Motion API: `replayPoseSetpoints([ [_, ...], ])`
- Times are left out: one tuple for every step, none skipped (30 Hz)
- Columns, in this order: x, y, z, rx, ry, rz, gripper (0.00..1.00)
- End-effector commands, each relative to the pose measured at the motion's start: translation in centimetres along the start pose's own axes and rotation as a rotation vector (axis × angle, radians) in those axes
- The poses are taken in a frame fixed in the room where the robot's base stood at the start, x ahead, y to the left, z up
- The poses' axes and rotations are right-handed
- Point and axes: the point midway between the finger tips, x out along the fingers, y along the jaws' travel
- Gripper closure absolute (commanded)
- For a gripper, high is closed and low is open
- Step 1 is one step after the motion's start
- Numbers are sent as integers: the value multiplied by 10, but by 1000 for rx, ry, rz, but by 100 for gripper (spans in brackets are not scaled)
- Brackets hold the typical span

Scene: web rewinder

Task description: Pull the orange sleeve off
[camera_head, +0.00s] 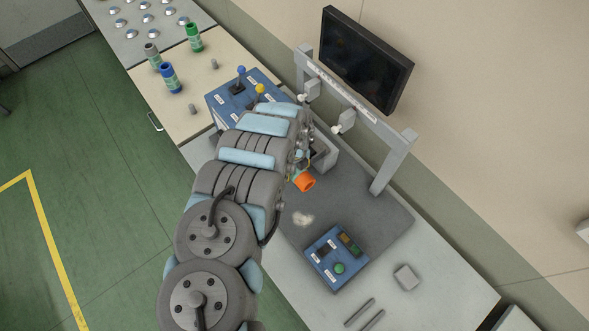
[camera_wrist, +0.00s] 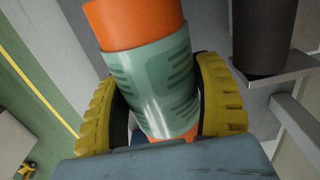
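The orange sleeve (camera_wrist: 135,22) has a pale green label around its middle. In the wrist view it stands tilted between the two yellow pads of my gripper (camera_wrist: 160,108), which close on it from both sides. In the head view the orange sleeve (camera_head: 304,182) shows as a short orange end beside my gripper (camera_head: 298,165), over the grey mat area. Most of the fingers are hidden there by my arm. I cannot tell from these views whether the sleeve still touches any part of the rewinder.
A grey frame (camera_head: 395,160) spans the bench under a dark monitor (camera_head: 365,60). A blue button box (camera_head: 336,258) sits nearer, a blue lever box (camera_head: 232,95) left. A dark cylinder (camera_wrist: 262,35) is close right.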

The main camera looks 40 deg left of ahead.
Motion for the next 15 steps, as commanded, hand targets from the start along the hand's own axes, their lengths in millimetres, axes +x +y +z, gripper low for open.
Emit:
replayPoseSetpoints([
  [0,0,0,0,-1,0,17],
  [0,0,0,0,0,0,8],
  [0,0,0,0,0,0,1],
  [0,0,0,0,0,0,1],
  [0,0,0,0,0,0,1],
  [0,0,0,0,0,0,1],
  [0,0,0,1,0,0,1],
  [0,0,0,1,0,-1,1],
  [0,0,0,1,0,-1,1],
  [0,-1,0,1,0,-1,1],
  [0,-1,0,1,0,-1,1],
  [0,-1,0,1,0,-1,1],
  [0,-1,0,1,0,-1,1],
  [0,-1,0,1,0,-1,1],
  [-1,-1,0,1,-1,-1,1],
])
